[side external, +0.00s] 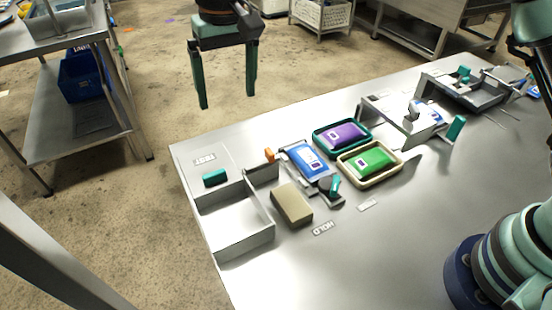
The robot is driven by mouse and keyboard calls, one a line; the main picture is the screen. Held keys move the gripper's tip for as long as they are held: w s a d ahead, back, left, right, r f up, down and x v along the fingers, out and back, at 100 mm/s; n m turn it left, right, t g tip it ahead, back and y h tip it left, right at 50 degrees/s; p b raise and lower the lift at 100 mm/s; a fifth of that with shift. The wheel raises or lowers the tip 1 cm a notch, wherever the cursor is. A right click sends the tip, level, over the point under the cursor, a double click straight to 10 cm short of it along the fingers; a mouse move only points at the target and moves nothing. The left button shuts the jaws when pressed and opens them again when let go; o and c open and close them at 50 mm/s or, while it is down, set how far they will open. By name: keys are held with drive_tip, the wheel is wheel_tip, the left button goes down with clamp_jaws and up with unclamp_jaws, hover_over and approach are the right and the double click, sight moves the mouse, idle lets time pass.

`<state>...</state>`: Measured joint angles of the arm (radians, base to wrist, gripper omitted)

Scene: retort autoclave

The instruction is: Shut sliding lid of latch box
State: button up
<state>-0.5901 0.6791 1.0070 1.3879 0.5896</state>
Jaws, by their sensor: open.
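A grey metal box (268,212) stands at the table's left end, and I take it to be the latch box. Its near part is open from above and looks empty. A flat grey plate with a teal handle block (215,178) lies at its far end; it appears to be the sliding lid, slid back off the near part. The exact edge between plate and table is hard to tell. My gripper (227,99) hangs above and beyond the table's far left edge, fingers pointing down, open and empty, apart from the handle.
A tan block (292,205) and a blue pouch on a small clamp fixture (305,160) stand right of the box. Purple (342,135) and green (370,159) pouches lie in trays. Grey fixtures (470,90) fill the far right. The table's near middle is clear.

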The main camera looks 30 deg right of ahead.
approach(214, 173)
drive_tip(key=shift+g, duration=0.3)
drive_tip(key=f, duration=0.9)
drive_tip(key=shift+w+a, duration=0.2)
drive_tip(key=shift+w, duration=0.05)
drive_tip(key=shift+s, duration=0.1)
clamp_jaws()
